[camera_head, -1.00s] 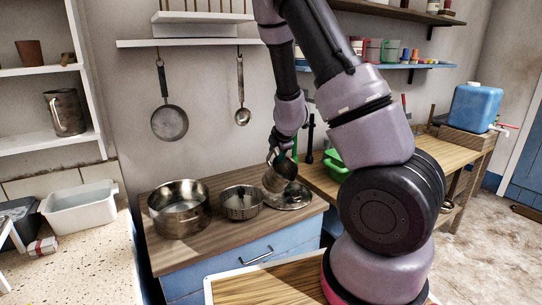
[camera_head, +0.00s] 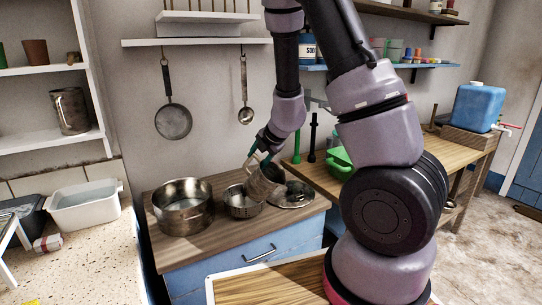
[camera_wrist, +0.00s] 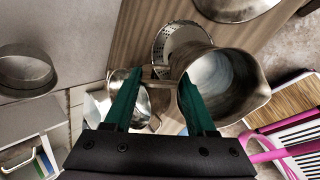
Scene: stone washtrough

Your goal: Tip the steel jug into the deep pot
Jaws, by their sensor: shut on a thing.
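The steel jug (camera_head: 266,184) is held tilted above the counter, between the perforated pan and the lid. My gripper (camera_head: 259,156) is shut on its handle from above. In the wrist view the jug (camera_wrist: 228,90) shows its open mouth to the right of my green fingers (camera_wrist: 160,77); the handle runs between them. The deep pot (camera_head: 182,220) stands upright at the left of the wooden counter, apart from the jug. Its inside looks empty from here. What the jug holds cannot be made out.
A small perforated pan (camera_head: 242,207) stands between the deep pot and the jug. A round lid (camera_head: 297,197) lies to the jug's right. A frying pan (camera_head: 173,121) and a ladle (camera_head: 245,115) hang on the wall behind. A white basin (camera_head: 85,212) stands at the left.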

